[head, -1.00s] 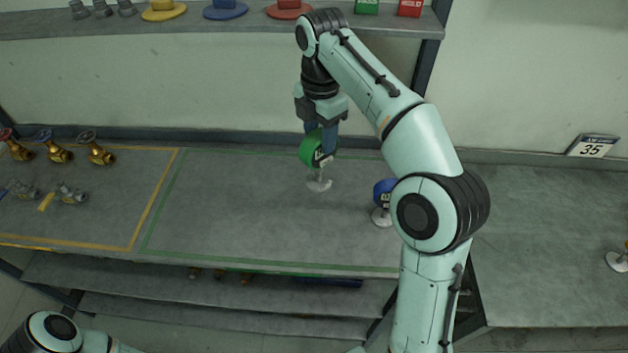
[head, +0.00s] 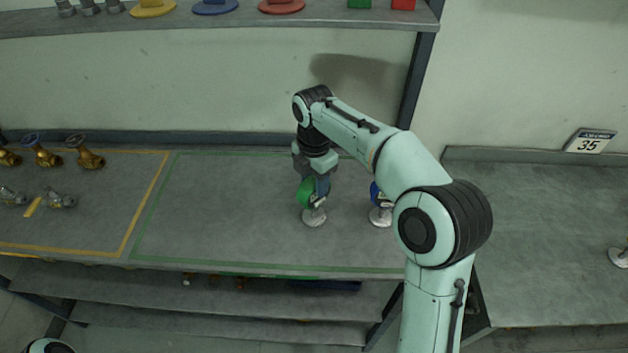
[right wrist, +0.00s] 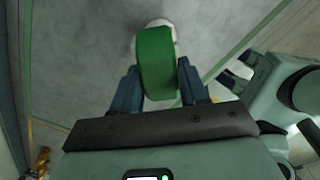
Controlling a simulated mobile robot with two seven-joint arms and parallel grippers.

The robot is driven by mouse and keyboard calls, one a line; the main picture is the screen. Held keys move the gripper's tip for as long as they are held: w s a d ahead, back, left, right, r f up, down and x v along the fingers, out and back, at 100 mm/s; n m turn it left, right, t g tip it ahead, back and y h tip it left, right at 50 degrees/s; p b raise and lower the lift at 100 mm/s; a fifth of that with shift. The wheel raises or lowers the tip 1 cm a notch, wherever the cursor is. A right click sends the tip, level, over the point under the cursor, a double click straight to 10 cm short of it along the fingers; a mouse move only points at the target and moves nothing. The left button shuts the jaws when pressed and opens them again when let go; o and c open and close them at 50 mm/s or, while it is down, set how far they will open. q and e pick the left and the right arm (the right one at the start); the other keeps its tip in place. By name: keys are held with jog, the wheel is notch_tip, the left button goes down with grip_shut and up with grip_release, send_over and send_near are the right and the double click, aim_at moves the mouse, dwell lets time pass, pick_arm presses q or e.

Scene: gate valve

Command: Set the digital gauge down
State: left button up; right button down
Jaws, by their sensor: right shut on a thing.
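The digital gauge (head: 306,191) has a round green body and a pale, disc-shaped foot. My right gripper (head: 316,187) is shut on it, pointing down over the green-outlined area of the bench. The gauge is upright, with its foot (head: 314,218) at or just above the bench top; I cannot tell whether it touches. In the right wrist view the green body (right wrist: 156,62) sits between the two blue fingers (right wrist: 158,90), with part of the pale foot beyond it. My left gripper is out of view.
A blue gauge (head: 376,194) on a similar foot stands close to the right, partly behind my right arm. Brass valves (head: 46,157) stand in the yellow-outlined area at left. The green-outlined area (head: 220,215) left of the held gauge is clear. A shelf (head: 330,31) runs above.

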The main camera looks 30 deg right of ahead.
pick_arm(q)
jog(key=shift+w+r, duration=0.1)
pick_arm(e)
jog(key=shift+w+r, duration=0.15)
jog(key=shift+w+f, duration=0.1)
jog(key=shift+f, duration=0.1)
jog(key=c, duration=0.6)
grip_release()
jog(key=shift+r, duration=0.1)
pick_arm(q)
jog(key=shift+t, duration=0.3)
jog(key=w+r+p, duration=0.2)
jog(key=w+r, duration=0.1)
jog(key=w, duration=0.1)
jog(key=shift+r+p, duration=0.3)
jog(key=shift+p, duration=0.05)
pick_arm(e)
notch_tip(320, 180, up, 12)
jog(key=shift+r, duration=0.1)
